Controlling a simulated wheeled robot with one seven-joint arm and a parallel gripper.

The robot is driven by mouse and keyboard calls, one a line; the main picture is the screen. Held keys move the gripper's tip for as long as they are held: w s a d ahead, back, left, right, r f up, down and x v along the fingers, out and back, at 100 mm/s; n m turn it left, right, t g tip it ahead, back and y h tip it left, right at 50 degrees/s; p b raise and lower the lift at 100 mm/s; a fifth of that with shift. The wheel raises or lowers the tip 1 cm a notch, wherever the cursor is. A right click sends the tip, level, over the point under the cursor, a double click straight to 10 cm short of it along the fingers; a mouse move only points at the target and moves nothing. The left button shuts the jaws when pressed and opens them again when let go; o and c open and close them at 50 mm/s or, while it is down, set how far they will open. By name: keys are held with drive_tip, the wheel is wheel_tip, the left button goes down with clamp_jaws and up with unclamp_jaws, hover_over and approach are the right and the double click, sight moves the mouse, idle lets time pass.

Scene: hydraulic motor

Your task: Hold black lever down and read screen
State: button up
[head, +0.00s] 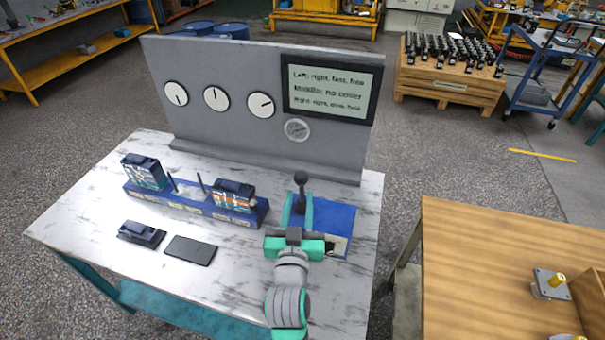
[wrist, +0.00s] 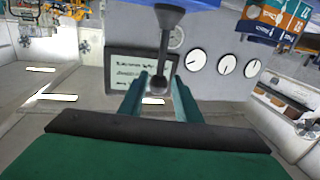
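The black lever (head: 300,180) stands up from a blue box (head: 335,222) at the right end of the marble-topped table. It also shows in the wrist view (wrist: 169,30), where the picture is upside down. My gripper (head: 298,203) has green fingers standing on either side of the lever. In the wrist view, the lever's round end lies between my fingertips (wrist: 160,80) with gaps on both sides, so my gripper looks open. The screen (head: 330,88) on the grey panel shows three lines, roughly "Left: right, fast, free", "Middle: no power", "Right: right, slow, hold".
The grey panel (head: 230,60) behind the lever bears three white dials and a grey round gauge (head: 297,130). A blue rail (head: 185,203) with modules lies left of the lever. A loose module (head: 141,233) and dark plate (head: 190,250) lie in front. A wooden table (head: 480,270) stands right.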

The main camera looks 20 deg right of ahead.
sight(303, 174)
drive_tip(key=x, duration=1)
drive_tip(key=shift+w, duration=0.15)
